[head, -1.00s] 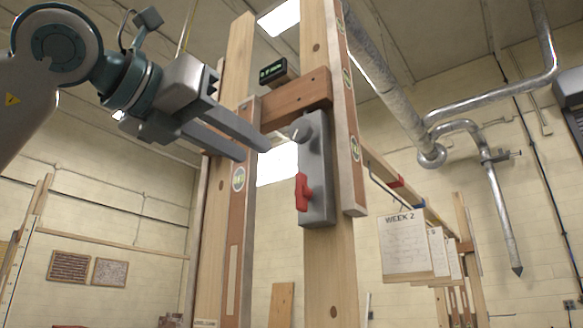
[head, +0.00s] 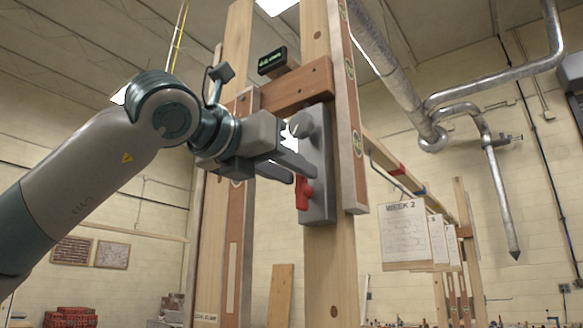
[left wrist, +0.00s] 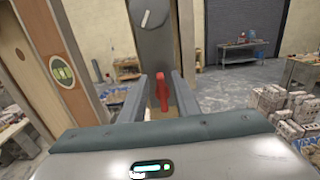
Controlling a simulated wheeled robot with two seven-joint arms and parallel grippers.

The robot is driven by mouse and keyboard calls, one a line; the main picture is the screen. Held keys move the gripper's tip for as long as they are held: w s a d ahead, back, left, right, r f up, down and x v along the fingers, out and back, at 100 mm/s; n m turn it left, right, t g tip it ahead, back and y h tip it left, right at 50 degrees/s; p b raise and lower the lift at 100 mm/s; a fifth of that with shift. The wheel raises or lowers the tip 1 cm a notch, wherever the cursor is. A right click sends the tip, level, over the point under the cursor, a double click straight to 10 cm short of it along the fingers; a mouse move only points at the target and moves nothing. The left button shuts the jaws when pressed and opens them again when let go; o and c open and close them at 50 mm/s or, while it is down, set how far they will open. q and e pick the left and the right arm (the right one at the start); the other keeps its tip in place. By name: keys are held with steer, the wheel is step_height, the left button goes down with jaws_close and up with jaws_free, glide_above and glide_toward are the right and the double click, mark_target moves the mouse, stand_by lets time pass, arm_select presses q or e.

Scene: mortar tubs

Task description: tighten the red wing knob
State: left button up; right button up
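The red wing knob (head: 303,192) sits on the lower part of a grey box (head: 318,150) fixed to a wooden post. In the head view my left gripper (head: 303,175) points at the knob from the left, and its finger covers a little of the knob's upper edge. In the left wrist view the knob (left wrist: 162,90) stands upright between the two fingers of my left gripper (left wrist: 161,88), with gaps on both sides. The fingers are open. A round grey dial (left wrist: 149,17) shows above the knob on the box. My right gripper is not in view.
Wooden posts and a crossbeam (head: 296,88) frame the box. A level (head: 350,120) stands along the post's right side. A small display (head: 272,61) sits above the crossbeam. Papers (head: 405,235) hang at right. Stacked blocks (left wrist: 283,108) lie on the floor.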

arm_select(q)
jaws_close()
